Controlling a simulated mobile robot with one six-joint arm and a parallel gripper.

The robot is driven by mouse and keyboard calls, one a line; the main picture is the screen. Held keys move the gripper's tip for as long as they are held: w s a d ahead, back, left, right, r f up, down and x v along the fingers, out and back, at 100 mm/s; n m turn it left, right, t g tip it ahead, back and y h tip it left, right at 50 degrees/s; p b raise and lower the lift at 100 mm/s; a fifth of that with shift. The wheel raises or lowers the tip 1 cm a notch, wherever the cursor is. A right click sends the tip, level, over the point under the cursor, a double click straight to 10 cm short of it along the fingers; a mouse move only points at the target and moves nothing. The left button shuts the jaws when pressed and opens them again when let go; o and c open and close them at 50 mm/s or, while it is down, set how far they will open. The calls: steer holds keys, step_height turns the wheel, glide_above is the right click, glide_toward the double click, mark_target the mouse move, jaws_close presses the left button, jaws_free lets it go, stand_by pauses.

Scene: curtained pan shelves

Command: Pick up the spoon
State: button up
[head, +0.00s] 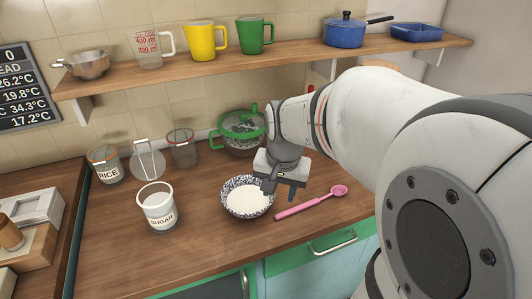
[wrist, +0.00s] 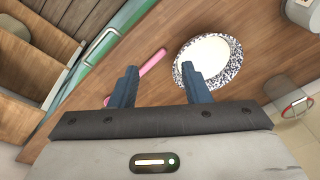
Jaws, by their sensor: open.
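A pink spoon (head: 310,202) lies on the wooden counter to the right of a speckled bowl (head: 248,211) with white contents. Its round bowl end points to the back right and its handle to the front left. My gripper (head: 281,193) is open and empty, above the counter between the bowl and the spoon. It also shows in the wrist view (wrist: 160,82), with its two blue-grey fingers apart. The speckled bowl shows there too (wrist: 234,52).
A sugar jar (head: 158,208) stands left of the bowl, and a rice jar (head: 106,164) farther left. A shelf (head: 270,53) with mugs and pans runs above. The counter's front edge is near the spoon, with a drawer handle (head: 333,243) below.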

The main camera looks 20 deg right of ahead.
steer(key=w+d+f+m+g, duration=0.1)
steer(key=w+d+f+m, duration=0.5)
steer(key=w+d+f, duration=0.1)
steer(key=m+g+b, duration=0.1)
steer(key=m, duration=0.3)
glide_toward(298, 207)
steer(key=shift+a+f, duration=0.2)
steer(key=shift+f, duration=0.1)
steer(key=f+p, duration=0.1)
steer(key=f, duration=0.7)
steer(key=shift+d+p, duration=0.25)
steer(key=shift+p, duration=0.1)
steer(key=shift+r, duration=0.1)
jaws_close()
